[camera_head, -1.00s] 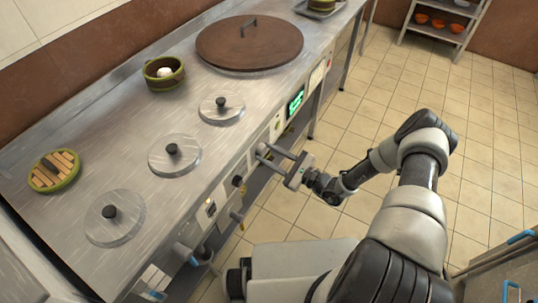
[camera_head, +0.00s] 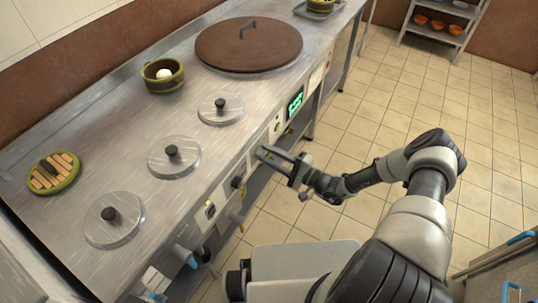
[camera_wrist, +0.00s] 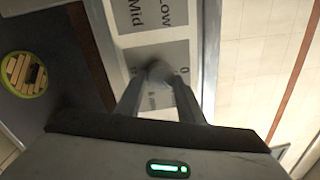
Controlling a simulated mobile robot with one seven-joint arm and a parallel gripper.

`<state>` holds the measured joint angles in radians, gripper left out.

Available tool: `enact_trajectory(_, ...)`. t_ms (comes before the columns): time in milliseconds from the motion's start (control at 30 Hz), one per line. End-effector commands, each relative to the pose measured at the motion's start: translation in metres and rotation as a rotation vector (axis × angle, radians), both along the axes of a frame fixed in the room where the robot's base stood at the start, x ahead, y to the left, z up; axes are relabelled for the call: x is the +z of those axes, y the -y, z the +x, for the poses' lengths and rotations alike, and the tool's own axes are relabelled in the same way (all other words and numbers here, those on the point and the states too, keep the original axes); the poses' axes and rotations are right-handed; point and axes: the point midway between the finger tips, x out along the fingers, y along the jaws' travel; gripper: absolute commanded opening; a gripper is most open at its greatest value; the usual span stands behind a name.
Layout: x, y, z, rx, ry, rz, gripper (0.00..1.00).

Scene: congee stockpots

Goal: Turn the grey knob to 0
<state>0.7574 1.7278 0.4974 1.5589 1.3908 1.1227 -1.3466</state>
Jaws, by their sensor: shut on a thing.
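The grey knob (camera_wrist: 158,72) shows in the wrist view on a light panel printed with "Low", "Mid" and "0". The "0" is to the right of the knob, and "Low" and "Mid" are above it. My gripper (camera_wrist: 159,82) is shut on the knob, one finger on each side. Part of the knob is blurred and covered by the fingers, so its pointer cannot be read. In the head view my gripper (camera_head: 262,153) reaches the counter's front panel, and the knob is hidden there by the fingers.
The steel counter (camera_head: 130,150) bears several round lids, a large brown lid (camera_head: 249,45) and a green pot (camera_head: 163,76). A black knob (camera_head: 237,182) is on the front panel left of my gripper, and a green display (camera_head: 296,101) is to the right.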

Motion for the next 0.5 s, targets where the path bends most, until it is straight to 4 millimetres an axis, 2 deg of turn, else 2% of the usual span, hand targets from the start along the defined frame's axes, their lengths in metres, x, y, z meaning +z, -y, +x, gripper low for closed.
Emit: enact_trajectory(500,0.0021,0.0023,0.0015,-0.003,0.406,-0.271,0.12)
